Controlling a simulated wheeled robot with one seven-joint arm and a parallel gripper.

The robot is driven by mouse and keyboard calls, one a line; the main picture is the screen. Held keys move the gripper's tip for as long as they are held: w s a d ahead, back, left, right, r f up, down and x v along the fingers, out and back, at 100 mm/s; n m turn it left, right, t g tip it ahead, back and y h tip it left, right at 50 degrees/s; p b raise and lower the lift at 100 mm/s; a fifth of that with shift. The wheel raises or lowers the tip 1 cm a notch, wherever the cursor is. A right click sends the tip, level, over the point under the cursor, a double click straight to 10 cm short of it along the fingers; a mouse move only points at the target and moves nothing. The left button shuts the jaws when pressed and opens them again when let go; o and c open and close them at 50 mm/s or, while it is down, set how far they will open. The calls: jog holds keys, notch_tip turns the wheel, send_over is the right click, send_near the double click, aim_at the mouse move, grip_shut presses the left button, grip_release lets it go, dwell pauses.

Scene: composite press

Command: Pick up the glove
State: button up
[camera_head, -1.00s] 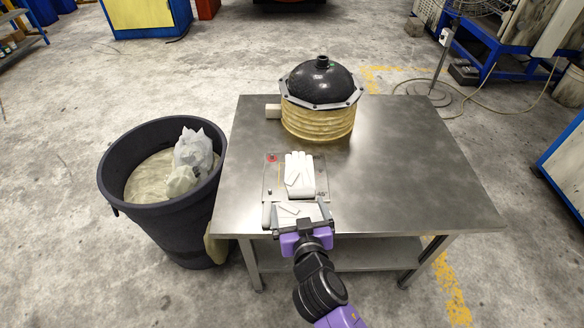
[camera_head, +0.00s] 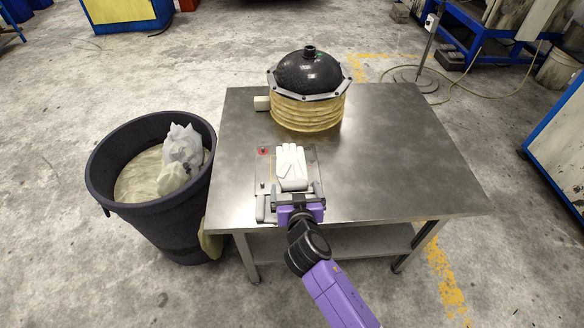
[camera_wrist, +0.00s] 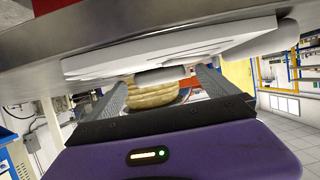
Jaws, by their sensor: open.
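A white glove (camera_head: 291,168) lies on a small flat plate on the metal table, fingers towards the back. My gripper (camera_head: 290,198) is just in front of its near end, at the table's front edge. The gripper is open, with one finger on each side, and holds nothing. In the wrist view the two dark fingers (camera_wrist: 163,92) stand apart. A pale flat shape (camera_wrist: 185,52) spans above and between them there; I cannot tell which part is glove. Whether the fingers touch the glove is not clear.
The plate carries a red round mark (camera_head: 264,152) at its far left corner. A black-domed vessel with a yellowish ribbed body (camera_head: 308,110) stands behind the glove. A dark bin (camera_head: 150,200) with pale bags stands left of the table (camera_head: 400,150). The table's right side is clear.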

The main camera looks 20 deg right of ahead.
jog(key=shift+w+d+f, duration=0.1)
jog(key=shift+w+f, duration=0.05)
jog(key=shift+w, duration=0.1)
jog(key=shift+c, duration=0.5)
jog(key=c, duration=1.4)
jog(key=shift+o, duration=0.2)
